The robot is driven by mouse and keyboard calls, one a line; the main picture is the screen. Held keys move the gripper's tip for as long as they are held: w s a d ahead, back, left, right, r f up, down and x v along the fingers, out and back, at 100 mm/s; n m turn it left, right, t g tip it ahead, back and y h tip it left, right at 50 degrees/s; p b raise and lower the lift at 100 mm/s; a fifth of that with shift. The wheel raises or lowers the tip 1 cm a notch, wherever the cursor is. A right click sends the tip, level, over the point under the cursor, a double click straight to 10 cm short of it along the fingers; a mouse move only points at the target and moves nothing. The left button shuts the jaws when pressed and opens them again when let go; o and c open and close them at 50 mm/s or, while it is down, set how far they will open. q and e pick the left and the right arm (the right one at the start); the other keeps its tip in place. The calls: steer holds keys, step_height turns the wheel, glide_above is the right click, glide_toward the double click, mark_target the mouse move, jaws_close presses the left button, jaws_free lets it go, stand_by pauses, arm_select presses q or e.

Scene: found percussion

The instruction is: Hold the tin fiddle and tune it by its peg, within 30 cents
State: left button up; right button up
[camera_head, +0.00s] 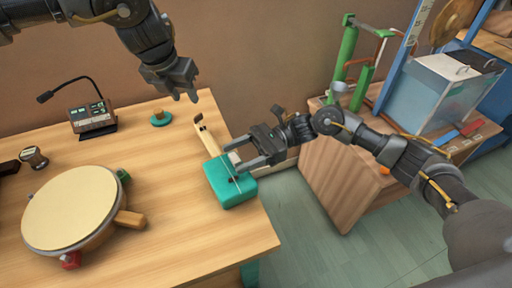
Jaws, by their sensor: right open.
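The tin fiddle lies on the table near its right edge, with a teal tin body (232,190) and a pale neck (210,141) pointing up and left. A small dark peg (198,118) shows at the neck's far end. My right gripper (233,165) reaches in from the right and is open at the upper end of the tin body; whether its fingers touch the fiddle I cannot tell. My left gripper (185,97) hangs above and left of the peg, fingertips apart and empty, clear of the fiddle.
A device with green displays and a gooseneck microphone (91,114) stands at the back left. A teal disc (161,118) lies near it. A large drum (70,207) fills the left front. A wooden cabinet (345,180) with a clear tank (440,92) stands across a floor gap.

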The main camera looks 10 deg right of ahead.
mark_target(231, 159)
steer(key=shift+x, duration=2.1)
steer(key=c, duration=1.3)
